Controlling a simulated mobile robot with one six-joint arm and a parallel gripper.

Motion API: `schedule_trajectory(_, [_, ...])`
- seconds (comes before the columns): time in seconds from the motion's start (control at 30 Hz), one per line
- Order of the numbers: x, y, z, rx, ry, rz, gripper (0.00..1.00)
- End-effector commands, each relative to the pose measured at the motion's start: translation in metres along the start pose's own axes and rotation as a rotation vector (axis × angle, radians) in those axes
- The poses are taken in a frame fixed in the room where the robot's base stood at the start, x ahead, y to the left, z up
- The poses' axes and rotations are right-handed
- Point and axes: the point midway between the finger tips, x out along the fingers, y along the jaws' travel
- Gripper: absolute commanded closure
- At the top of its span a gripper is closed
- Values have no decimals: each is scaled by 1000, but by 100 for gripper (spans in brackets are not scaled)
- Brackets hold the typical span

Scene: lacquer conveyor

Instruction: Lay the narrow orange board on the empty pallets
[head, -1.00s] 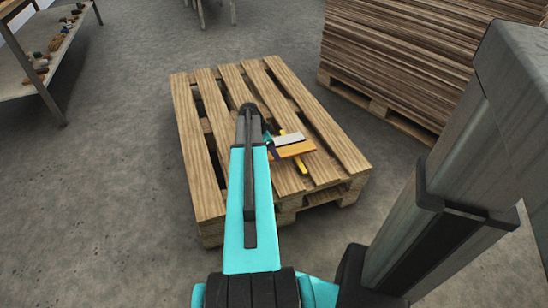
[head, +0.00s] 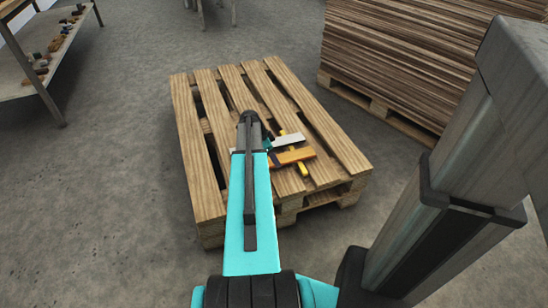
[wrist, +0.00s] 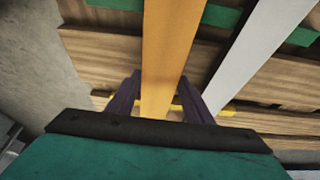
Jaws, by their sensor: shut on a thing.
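The narrow orange board (head: 293,157) is over the right part of the pallet's slatted top in the head view. In the wrist view the orange board (wrist: 168,45) runs up the picture between the two dark fingers of my gripper (wrist: 160,98). My gripper is shut on it. I cannot tell whether the board touches the slats. The wooden pallet (head: 198,190) shows no large load in the head view. My arm hides part of its middle and most of the gripper there.
A white board (head: 288,139) lies beside the orange one. A yellow strip (head: 302,169) and green strips (wrist: 225,15) also show. A tall board stack (head: 400,55) stands at the back right, and a shelf (head: 50,75) at the left. Floor is clear around the pallet's left side.

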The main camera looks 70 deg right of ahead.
Motion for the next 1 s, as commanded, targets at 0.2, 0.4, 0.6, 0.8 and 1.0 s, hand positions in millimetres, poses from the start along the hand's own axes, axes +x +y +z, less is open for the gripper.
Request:
schedule_trajectory(0.2, [3,0,1,0,0,0,40])
schedule_trajectory(0.4, [2,0,1,0,0,0,35])
schedule_trajectory(0.6, [1,0,0,1,0,0,35])
schedule_trajectory(0.8, [-12,0,-2,1,0,-2,35])
schedule_trajectory(1.0, [-38,0,-2,0,0,-1,35])
